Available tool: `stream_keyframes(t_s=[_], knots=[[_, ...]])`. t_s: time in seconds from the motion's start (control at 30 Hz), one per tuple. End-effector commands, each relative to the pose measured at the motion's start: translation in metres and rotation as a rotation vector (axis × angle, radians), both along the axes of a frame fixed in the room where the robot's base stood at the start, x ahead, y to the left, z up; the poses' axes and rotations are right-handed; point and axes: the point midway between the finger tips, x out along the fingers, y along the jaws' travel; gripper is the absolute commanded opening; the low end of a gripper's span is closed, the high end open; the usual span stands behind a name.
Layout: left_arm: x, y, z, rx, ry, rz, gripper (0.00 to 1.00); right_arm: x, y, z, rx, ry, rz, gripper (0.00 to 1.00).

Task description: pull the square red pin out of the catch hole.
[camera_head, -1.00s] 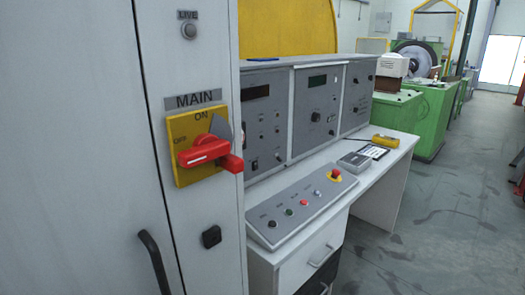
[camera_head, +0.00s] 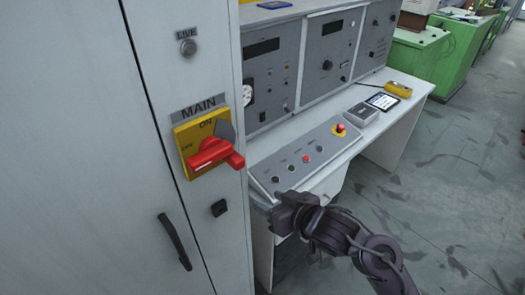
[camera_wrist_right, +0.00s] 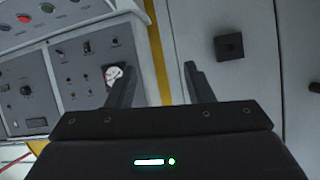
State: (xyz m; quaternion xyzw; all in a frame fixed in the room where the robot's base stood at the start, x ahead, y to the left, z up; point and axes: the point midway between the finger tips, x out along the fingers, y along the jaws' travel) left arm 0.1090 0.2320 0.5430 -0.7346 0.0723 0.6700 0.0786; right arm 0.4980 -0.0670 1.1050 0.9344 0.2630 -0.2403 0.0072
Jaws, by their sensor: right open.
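The main switch (camera_head: 208,145) is a yellow plate on the grey cabinet front, with a red rotary handle (camera_head: 207,153) and a grey catch (camera_head: 226,131). The red pin (camera_head: 236,160) shows as a red end sticking out at the right of the handle; its hole is hidden. My right gripper (camera_head: 277,207) is below and right of the switch, apart from the pin, in front of the console edge. In the right wrist view its two fingers (camera_wrist_right: 159,74) are spread with nothing between them. The switch and pin are not visible in that view. My left gripper is not in view.
A black square lock (camera_head: 219,208) and a black door handle (camera_head: 174,242) stick out of the cabinet below the switch. The sloped button panel (camera_head: 307,158) with an emergency stop (camera_head: 339,129) lies right of the cabinet. Open floor (camera_head: 460,190) is at the right.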

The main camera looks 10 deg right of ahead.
Motion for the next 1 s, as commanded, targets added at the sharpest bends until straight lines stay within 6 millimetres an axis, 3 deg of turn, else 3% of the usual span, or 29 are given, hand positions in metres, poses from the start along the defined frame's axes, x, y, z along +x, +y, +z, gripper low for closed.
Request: stream_keyframes(t_s=[0.03, 0.1, 0.2, 0.3, 0.4, 0.57, 0.87, 1.0], knots=[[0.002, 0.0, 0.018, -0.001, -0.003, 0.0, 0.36, -0.01, 0.007, 0.048, 0.001, -0.047, 0.024, 0.47], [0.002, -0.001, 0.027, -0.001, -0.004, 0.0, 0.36, -0.023, 0.015, 0.089, 0.002, -0.096, 0.047, 0.47], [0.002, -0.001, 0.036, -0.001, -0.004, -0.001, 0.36, -0.042, 0.023, 0.131, 0.001, -0.151, 0.073, 0.47], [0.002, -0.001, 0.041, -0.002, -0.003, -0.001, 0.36, -0.055, 0.027, 0.157, -0.001, -0.185, 0.088, 0.47], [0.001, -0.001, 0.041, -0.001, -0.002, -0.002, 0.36, -0.061, 0.029, 0.167, 0.0, -0.203, 0.098, 0.47], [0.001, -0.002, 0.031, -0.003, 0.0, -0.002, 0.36, -0.058, 0.033, 0.165, -0.001, -0.21, 0.101, 0.47], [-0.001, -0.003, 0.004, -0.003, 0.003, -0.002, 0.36, -0.041, 0.044, 0.156, -0.006, -0.212, 0.098, 0.47], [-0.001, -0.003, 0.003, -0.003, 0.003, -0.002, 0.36, -0.022, 0.059, 0.151, 0.003, -0.205, 0.096, 0.47]])
